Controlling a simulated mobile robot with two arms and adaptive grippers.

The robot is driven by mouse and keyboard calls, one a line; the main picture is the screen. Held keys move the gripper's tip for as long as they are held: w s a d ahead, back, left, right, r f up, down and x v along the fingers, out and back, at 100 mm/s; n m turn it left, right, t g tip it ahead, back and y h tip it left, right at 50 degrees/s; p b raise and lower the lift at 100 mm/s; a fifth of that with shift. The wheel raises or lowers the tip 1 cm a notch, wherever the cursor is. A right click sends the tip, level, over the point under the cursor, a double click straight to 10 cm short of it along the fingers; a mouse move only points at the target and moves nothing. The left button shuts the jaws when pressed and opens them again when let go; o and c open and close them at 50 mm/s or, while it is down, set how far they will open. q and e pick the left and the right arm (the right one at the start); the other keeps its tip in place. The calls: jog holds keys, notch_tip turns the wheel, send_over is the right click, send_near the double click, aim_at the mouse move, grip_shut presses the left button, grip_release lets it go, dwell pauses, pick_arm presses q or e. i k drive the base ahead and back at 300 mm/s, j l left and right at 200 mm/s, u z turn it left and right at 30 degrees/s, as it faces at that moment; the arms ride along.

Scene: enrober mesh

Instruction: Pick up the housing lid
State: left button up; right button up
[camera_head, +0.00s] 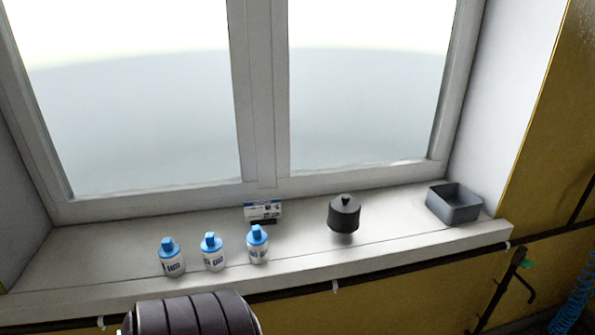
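A dark, round, lidded object with a small knob on top (344,213) stands upright on the windowsill, right of the middle. It is the only lid-like thing in view, but I cannot tell for certain that it is the housing lid. A paler patch shows under its front edge; I cannot tell whether that is a lower part or a reflection. Neither of my grippers is in view, and nothing touches the dark object.
Three white bottles with blue caps (171,258) (213,252) (257,245) stand at the sill's front left. A small white-and-blue box (262,212) is behind them. An open grey bin (454,204) is at the right end. The sill (390,230) is bare between dark object and bin.

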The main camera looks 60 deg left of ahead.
aim_at(344, 210)
jog(key=u, duration=1.65)
